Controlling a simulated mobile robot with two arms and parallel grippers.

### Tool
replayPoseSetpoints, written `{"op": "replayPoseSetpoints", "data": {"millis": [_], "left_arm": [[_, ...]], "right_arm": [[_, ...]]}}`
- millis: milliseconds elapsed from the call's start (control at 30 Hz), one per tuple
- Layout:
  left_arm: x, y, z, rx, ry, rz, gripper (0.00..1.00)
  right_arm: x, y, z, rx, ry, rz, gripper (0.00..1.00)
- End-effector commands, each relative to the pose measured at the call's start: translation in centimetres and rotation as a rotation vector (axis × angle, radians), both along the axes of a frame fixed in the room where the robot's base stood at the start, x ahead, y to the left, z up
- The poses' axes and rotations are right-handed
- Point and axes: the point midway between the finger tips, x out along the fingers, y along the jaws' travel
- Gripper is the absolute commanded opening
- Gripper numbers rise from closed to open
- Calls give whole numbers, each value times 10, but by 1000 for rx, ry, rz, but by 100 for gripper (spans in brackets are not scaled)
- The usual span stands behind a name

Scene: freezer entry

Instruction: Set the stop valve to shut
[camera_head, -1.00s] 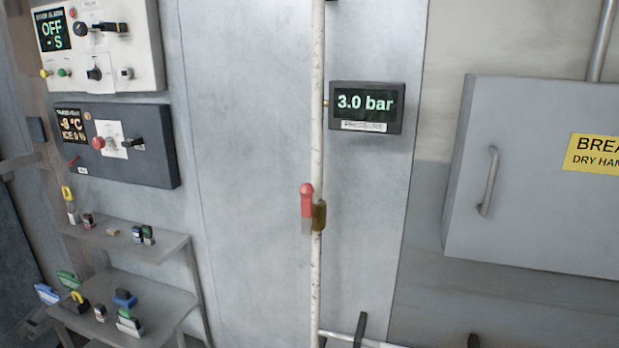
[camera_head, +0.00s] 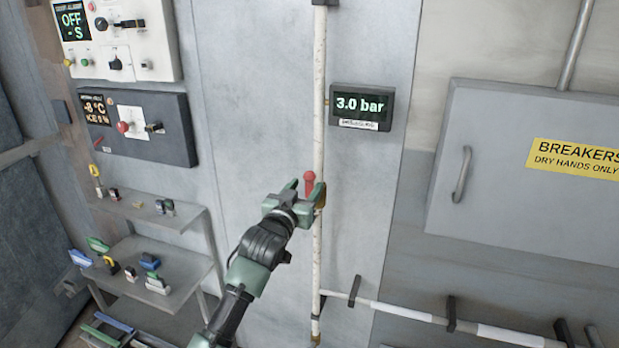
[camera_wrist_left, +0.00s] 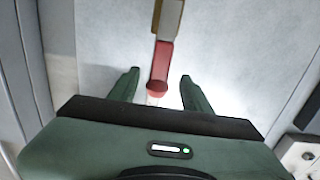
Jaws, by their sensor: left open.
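The stop valve's red handle (camera_head: 309,184) stands upright along the white vertical pipe (camera_head: 319,120). The pressure display (camera_head: 359,105) beside the pipe reads 3.0 bar. My left gripper (camera_head: 305,190) is open at the valve, with the red handle showing between its fingers in the head view. In the left wrist view the red handle (camera_wrist_left: 164,62) lies between and ahead of the open fingers (camera_wrist_left: 160,88), with a gap on each side. The valve body is mostly hidden behind the gripper in the head view. My right gripper is not in view.
A grey breaker box (camera_head: 540,190) is on the right wall. Two control panels (camera_head: 140,130) hang at the left, above shelves (camera_head: 165,265) with several small items. A horizontal pipe (camera_head: 430,318) with dark levers runs low at the right. The wall around the valve is clear.

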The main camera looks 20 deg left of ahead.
Motion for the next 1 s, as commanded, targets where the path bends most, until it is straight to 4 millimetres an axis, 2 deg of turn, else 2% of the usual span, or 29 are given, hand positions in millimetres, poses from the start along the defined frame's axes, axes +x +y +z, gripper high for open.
{"op": "replayPoseSetpoints", "data": {"millis": [33,233,633,667,800,833,1000], "left_arm": [[8,-1,3,0,2,0,48],[28,-1,1,1,1,0,48],[35,-2,-1,1,1,-1,48],[35,-2,-1,0,1,-1,43],[35,-1,-1,1,1,0,4],[35,-2,-1,0,1,-1,0],[35,-1,-1,0,1,0,0]], "right_arm": [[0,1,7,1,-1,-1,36],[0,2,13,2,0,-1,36],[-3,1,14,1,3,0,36],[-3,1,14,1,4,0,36],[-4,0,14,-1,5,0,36],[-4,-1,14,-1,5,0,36],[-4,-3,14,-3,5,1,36]]}}
